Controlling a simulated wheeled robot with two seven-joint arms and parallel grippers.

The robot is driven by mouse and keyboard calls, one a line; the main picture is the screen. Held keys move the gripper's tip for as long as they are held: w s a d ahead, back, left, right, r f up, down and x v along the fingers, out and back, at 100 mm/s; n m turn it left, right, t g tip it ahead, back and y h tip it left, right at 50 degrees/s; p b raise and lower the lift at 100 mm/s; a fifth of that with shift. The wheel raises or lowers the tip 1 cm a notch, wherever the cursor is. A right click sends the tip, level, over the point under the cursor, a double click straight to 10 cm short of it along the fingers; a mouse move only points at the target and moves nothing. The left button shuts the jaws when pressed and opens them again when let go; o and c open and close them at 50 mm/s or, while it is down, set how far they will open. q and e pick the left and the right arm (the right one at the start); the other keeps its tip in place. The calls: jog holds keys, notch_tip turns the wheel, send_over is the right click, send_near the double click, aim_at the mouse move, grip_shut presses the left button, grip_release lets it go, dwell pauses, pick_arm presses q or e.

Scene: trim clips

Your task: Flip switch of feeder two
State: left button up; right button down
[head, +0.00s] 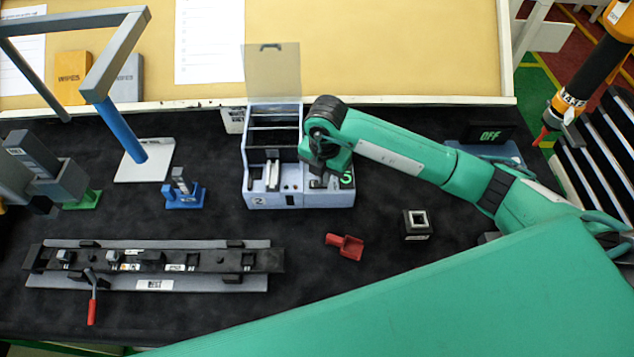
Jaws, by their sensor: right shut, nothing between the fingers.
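Feeder two (274,200) is a pale blue-grey box marked "2" at its lower front left, standing at the back middle of the black table. Its clear lid (272,72) stands raised behind it. A green digit, seemingly "5", glows at its right end. My right gripper (322,172) is shut and empty, pointing down over the feeder's right part. The dark wrist and gripper hide that part, and I cannot make out the switch or tell whether the gripper touches it. My left gripper is not in view.
A dark display (490,135) reads "OFF" at the back right. A red scoop (345,245) and a black block (417,224) lie in front of the feeder. A long fixture (150,283) with a red-handled lever is front left. A blue stand (184,199) is left of the feeder.

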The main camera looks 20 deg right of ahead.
jog(key=shift+f, duration=0.15)
jog(key=shift+r, duration=0.2)
jog(key=shift+r+p, duration=0.5)
jog(key=shift+r, duration=0.1)
jog(key=shift+r+p, duration=1.6)
jog(key=shift+r, duration=1.2)
